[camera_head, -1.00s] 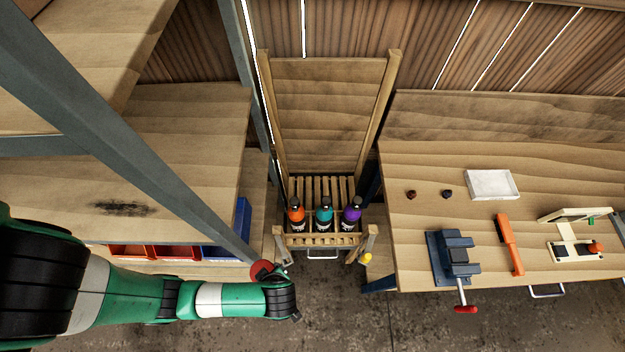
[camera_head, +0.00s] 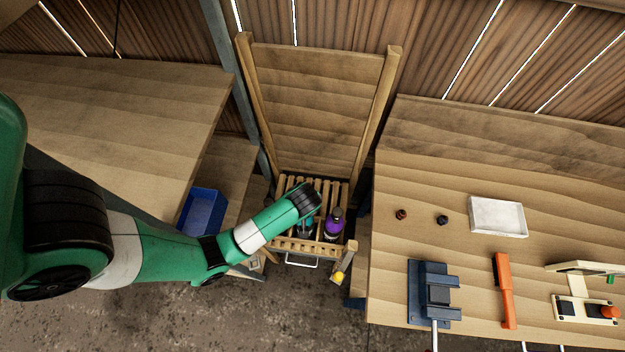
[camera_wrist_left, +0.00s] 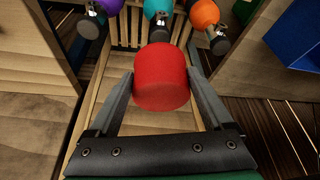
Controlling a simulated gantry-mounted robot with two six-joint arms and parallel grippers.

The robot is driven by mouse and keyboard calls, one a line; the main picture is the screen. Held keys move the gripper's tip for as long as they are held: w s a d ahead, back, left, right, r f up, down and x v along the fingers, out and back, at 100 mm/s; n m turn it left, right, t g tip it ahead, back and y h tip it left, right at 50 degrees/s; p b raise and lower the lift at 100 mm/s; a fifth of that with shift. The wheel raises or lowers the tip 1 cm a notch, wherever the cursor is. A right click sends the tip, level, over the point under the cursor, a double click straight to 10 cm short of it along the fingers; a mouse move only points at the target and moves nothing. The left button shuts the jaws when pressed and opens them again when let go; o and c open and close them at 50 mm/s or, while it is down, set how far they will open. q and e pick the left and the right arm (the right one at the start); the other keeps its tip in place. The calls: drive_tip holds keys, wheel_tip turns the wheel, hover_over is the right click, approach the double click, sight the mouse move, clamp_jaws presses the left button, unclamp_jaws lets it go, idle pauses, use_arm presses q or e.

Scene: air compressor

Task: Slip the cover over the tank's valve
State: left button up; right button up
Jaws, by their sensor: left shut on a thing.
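My left gripper (camera_wrist_left: 160,88) is shut on a red, round cover (camera_wrist_left: 161,80), one finger on each side. The teal tank (camera_wrist_left: 157,8), with its valve (camera_wrist_left: 158,31), is straight ahead of the cover and apart from it. The purple tank (camera_wrist_left: 110,6) is to the left and the orange tank (camera_wrist_left: 204,13) to the right in the wrist view. In the head view my left arm reaches over the rack, hiding the orange tank and most of the teal tank (camera_head: 308,226); the purple tank (camera_head: 334,223) shows clearly. The cover is hidden there. My right gripper is out of view.
The tanks stand in a slatted wooden rack (camera_head: 298,246) with a tall back. A blue bin (camera_head: 203,211) sits at the left. The workbench (camera_head: 410,280) on the right carries a vise (camera_head: 437,293), an orange-handled tool (camera_head: 504,290) and a white tray (camera_head: 497,216).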

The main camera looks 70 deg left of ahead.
use_arm(q)
drive_tip(key=shift+s, duration=0.15)
drive_tip(key=shift+r+p, duration=0.25)
drive_tip(key=shift+p, duration=0.7)
drive_tip(key=shift+f+b, duration=1.2)
drive_tip(key=shift+f, duration=1.4)
drive_tip(key=shift+f+p, duration=0.1)
drive_tip(key=shift+p, duration=0.4)
